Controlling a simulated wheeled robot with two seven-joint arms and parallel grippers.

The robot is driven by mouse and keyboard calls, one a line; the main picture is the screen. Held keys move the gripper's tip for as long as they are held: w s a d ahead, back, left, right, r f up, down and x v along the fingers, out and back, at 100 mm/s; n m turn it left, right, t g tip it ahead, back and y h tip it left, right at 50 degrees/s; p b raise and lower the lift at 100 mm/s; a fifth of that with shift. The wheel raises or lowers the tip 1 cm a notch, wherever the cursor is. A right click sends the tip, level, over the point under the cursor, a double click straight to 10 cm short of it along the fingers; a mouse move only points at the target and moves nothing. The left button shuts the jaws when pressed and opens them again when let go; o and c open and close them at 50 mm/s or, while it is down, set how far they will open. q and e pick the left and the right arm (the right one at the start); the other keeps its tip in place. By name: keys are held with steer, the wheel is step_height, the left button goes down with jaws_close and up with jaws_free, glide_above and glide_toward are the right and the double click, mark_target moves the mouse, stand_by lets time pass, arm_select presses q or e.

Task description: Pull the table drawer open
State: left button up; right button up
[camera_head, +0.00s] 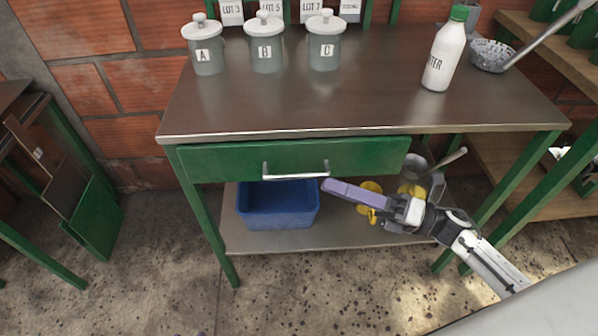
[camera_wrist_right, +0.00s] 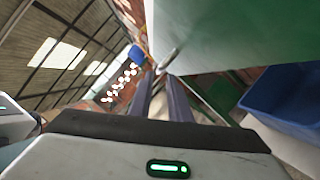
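The green table drawer (camera_head: 225,163) sits under the metal tabletop, and its front looks about flush with the table frame. Its silver bar handle (camera_head: 295,176) runs along the lower middle of the front. My right gripper (camera_head: 328,187) comes in from the right, its purple-grey fingers pointing at the handle's right end. In the right wrist view the fingers (camera_wrist_right: 163,82) stand apart with a narrow gap. The handle (camera_wrist_right: 169,60) shows end-on just beyond the tips, beside the green drawer front (camera_wrist_right: 235,35). I cannot tell whether they touch. My left gripper is not in view.
A blue bin (camera_head: 278,204) and yellow items (camera_head: 370,188) are on the lower shelf (camera_head: 250,239). The floor before the table is clear.

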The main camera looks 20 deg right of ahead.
mark_target(300, 174)
steer(key=x, duration=0.8)
steer(key=shift+c, duration=0.4)
jaws_close()
